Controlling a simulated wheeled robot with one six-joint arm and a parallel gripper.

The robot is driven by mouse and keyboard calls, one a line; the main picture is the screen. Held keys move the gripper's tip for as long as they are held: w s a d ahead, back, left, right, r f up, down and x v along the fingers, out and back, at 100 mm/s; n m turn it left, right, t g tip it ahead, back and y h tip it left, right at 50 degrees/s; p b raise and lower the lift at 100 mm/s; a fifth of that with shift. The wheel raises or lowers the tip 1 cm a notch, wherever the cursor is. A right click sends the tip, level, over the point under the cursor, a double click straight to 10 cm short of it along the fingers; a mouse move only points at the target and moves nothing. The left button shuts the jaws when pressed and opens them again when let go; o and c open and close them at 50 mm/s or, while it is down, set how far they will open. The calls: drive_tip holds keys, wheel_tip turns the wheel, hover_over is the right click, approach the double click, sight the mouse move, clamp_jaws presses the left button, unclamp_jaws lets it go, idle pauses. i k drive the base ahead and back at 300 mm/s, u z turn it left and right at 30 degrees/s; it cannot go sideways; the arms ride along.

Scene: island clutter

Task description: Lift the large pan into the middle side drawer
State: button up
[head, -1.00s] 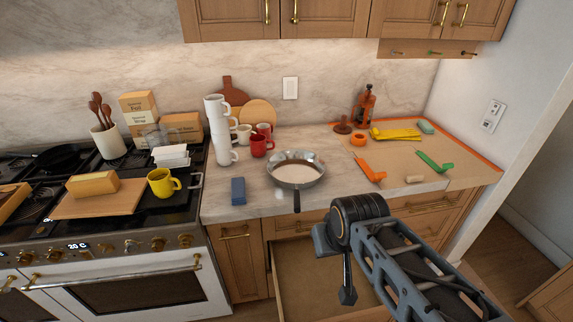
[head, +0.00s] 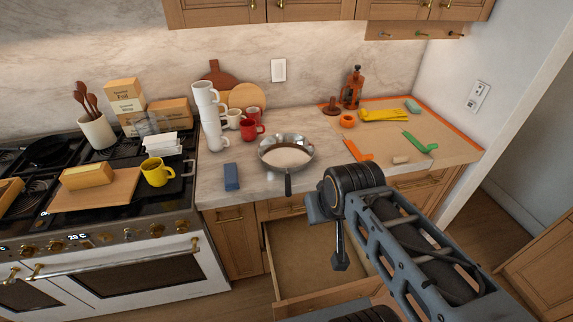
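A round silver pan (head: 285,152) with a pale inside sits on the marble counter near its front edge. Its dark handle (head: 288,184) points towards me over the edge. A dark pan (head: 47,150) is on the stove at the left. Below the counter a wooden drawer (head: 312,254) stands open and looks empty; its lower right is hidden by my arm. My arm reaches in from the lower right. A dark end piece of it (head: 340,262), perhaps my gripper, hangs over the drawer, apart from the silver pan. I cannot make out its fingers.
Stacked white cups (head: 210,112), red mugs (head: 251,130) and a blue block (head: 231,176) stand left of the silver pan. Orange (head: 358,151) and green (head: 420,143) tools lie to its right. A yellow mug (head: 160,172) and a wooden board (head: 95,196) are on the stove.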

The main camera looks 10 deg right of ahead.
sight(288, 153)
drive_tip(key=u, duration=0.4)
drive_tip(key=k, duration=0.5)
drive_tip(key=u, duration=1.2)
drive_tip(key=i, duration=1.3)
drive_tip(key=z, duration=0.65)
drive_tip(key=i, duration=0.35)
drive_tip(key=z, duration=0.35)
